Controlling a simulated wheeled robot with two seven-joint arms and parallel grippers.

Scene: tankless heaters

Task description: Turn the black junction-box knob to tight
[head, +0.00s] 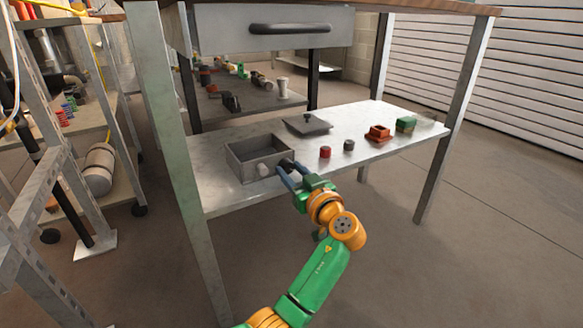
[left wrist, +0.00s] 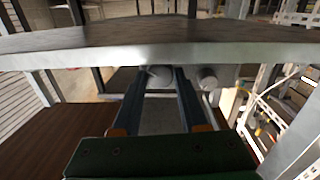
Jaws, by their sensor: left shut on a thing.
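The grey open-topped junction box (head: 257,155) stands on the metal shelf. A pale round fitting (head: 262,169) sticks out of its front, and it also shows in the left wrist view (left wrist: 207,80). My left gripper (head: 284,168) is at the front right corner of the box. Its two fingers (left wrist: 160,78) are shut on the round junction-box knob (left wrist: 159,73). The knob looks grey there and is mostly hidden by the fingers in the head view. Its turned position cannot be told. My right gripper is not in view.
On the shelf (head: 220,195) a grey lid with a dark knob (head: 308,124), a red cylinder (head: 325,152), a dark cylinder (head: 349,145), an orange-red box (head: 378,133) and a green box (head: 406,124) stand to the right. A table leg (head: 170,130) rises at the left.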

